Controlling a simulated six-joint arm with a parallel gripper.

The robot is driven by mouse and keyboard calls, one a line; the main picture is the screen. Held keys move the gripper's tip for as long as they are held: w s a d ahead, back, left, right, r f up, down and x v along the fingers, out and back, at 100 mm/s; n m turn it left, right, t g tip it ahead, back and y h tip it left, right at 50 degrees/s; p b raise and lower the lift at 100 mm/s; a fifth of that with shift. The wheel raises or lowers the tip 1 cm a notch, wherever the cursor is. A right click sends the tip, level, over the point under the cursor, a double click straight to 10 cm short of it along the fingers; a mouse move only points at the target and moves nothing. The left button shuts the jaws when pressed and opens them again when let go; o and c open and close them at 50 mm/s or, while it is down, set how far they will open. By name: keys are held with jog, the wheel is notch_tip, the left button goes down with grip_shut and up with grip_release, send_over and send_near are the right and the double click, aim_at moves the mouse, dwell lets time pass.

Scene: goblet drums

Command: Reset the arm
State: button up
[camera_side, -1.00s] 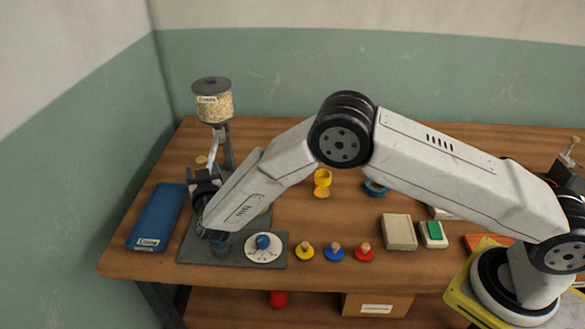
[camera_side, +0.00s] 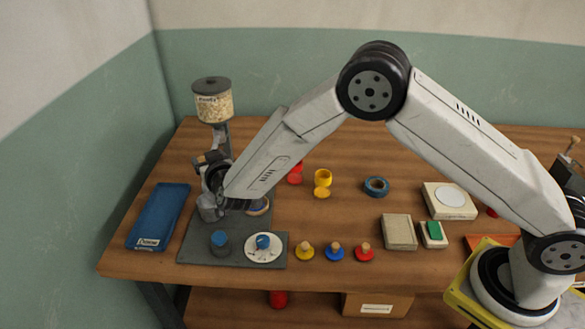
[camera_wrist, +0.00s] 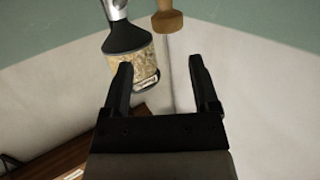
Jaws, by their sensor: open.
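My gripper (camera_wrist: 161,66) is open and empty in the wrist view, its two dark fingers well apart. Beyond them are a clear hopper of pale grains (camera_wrist: 142,68) with a dark collar and a wooden knob (camera_wrist: 167,20) on a thin rod. Neither is between the fingers as far as I can tell. In the side view my gripper (camera_side: 207,162) is small and dark, in front of the stand of the grain hopper (camera_side: 214,106), at the left of the table. My wrist hides part of the stand.
Below my wrist, a grey plate (camera_side: 195,248) bears a dark cup with blue contents (camera_side: 221,243) and a white disc with a blue knob (camera_side: 263,247). A blue tray (camera_side: 158,215) lies left. Coloured knobbed pieces (camera_side: 335,252) line the front.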

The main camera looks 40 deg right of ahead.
jog(key=s+d+n+g+y, duration=0.1)
jog(key=s+d+g, duration=0.3)
jog(key=s, duration=0.7)
jog(key=s+d+n+g+y, duration=0.1)
jog(key=s+d+g, duration=0.3)
jog(key=s+d, duration=0.3)
jog(key=s+d+n+g+y, duration=0.1)
jog(key=s+d+g, duration=0.4)
jog(key=s, duration=1)
jog(key=shift+s+d+r+y, duration=0.3)
jog(key=shift+d+r+y, duration=0.2)
jog(key=shift+d, duration=0.35)
